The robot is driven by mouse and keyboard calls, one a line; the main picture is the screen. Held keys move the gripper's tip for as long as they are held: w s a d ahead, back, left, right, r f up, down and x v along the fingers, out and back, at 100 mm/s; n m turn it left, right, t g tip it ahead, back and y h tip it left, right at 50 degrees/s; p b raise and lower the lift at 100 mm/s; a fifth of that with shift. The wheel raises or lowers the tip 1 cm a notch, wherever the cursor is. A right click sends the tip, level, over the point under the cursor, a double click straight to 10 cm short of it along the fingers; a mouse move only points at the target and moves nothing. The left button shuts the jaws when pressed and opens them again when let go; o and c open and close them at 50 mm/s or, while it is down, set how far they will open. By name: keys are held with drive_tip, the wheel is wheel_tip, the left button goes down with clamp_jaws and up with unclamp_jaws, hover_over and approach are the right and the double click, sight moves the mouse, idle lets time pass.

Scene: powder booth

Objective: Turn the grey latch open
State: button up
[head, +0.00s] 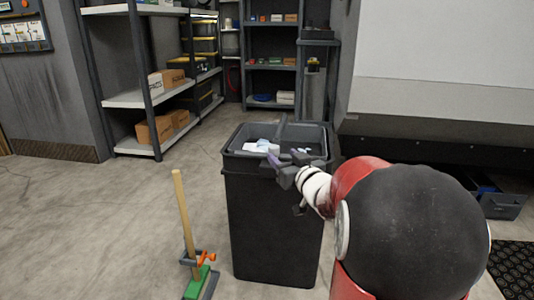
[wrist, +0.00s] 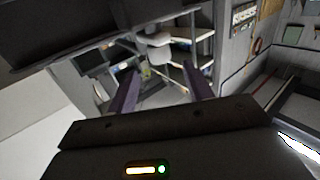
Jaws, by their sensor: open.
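No latch can be made out for certain. A small grey bracket (head: 191,258) with an orange lever (head: 206,258) sits low on the wooden pole (head: 183,212), above a green base (head: 198,284); I cannot tell whether it is the latch. My gripper (head: 272,160) is over the rim of the black bin, above and to the right of that bracket in the head view. In the wrist view my gripper (wrist: 160,82) has its two purple-grey fingers spread, with nothing between them. My arm hides part of the bin's right side.
The tall black bin (head: 270,225) holds white scraps and stands right of the pole. Shelving with boxes (head: 158,130) is at the back left. A pale cabinet (head: 440,60) overhangs at the right. The floor left of the pole is clear.

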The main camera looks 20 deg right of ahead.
sight(277, 150)
drive_tip(key=w, duration=0.7)
drive_tip(key=shift+b, duration=0.35)
drive_tip(key=c, duration=1)
drive_tip(key=shift+o, duration=0.2)
